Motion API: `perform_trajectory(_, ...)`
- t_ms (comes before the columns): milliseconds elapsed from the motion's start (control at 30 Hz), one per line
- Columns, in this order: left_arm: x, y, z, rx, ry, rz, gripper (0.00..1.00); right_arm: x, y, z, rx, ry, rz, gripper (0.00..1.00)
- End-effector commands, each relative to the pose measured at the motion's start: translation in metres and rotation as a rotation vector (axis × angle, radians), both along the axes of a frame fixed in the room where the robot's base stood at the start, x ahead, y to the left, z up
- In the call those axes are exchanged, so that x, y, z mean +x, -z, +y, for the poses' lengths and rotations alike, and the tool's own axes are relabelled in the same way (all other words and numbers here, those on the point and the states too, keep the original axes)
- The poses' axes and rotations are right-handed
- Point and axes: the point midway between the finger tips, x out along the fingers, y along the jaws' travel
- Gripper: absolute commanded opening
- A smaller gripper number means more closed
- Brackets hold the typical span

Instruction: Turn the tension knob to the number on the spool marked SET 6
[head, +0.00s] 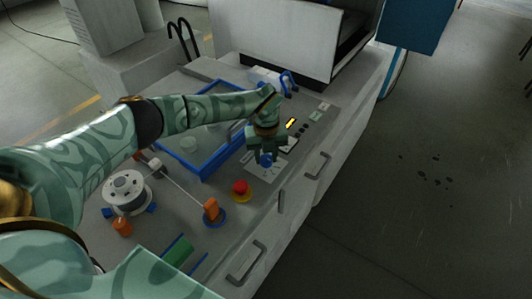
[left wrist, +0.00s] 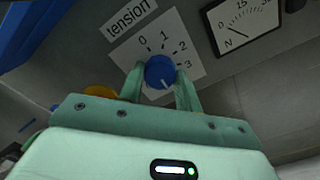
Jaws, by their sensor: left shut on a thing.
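My left gripper (head: 266,158) has its fingers closed on either side of the blue tension knob (head: 266,161). In the left wrist view the knob (left wrist: 160,71) sits between the two fingertips (left wrist: 160,80), on a white dial card under a "tension" label (left wrist: 128,16). The numbers 0, 1, 2 and 3 show; the lower part of the dial is hidden by the gripper. A short pale line on the knob lies on its lower side, toward the gripper. A white spool (head: 127,192) stands at the left; I cannot read any marking on it. My right gripper is not in view.
A gauge (left wrist: 242,24) is right of the dial. A red button on yellow (head: 240,187) and an orange post on a blue base (head: 211,211) stand nearer on the bench. A blue-rimmed tank (head: 204,176) lies behind them. Handles (head: 318,165) project from the bench front.

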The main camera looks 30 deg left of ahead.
Motion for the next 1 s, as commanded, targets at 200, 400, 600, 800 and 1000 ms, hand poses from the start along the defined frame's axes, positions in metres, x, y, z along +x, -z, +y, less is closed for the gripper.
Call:
perform_trajectory(200,0.001,-0.003,0.0,0.002,0.204,-0.003,0.11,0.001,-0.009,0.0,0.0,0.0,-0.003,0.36)
perform_trajectory(400,0.001,-0.003,0.0,0.002,0.393,-0.003,0.11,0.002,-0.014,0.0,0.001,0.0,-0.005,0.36)
perform_trajectory(600,0.001,-0.002,0.0,0.001,0.583,-0.004,0.11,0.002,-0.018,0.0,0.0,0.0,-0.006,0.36)
perform_trajectory(800,0.002,-0.002,0.0,0.002,0.758,-0.004,0.11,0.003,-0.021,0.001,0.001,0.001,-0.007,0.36)
perform_trajectory(1000,0.001,-0.002,0.001,0.002,0.899,-0.003,0.11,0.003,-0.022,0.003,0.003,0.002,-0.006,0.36)
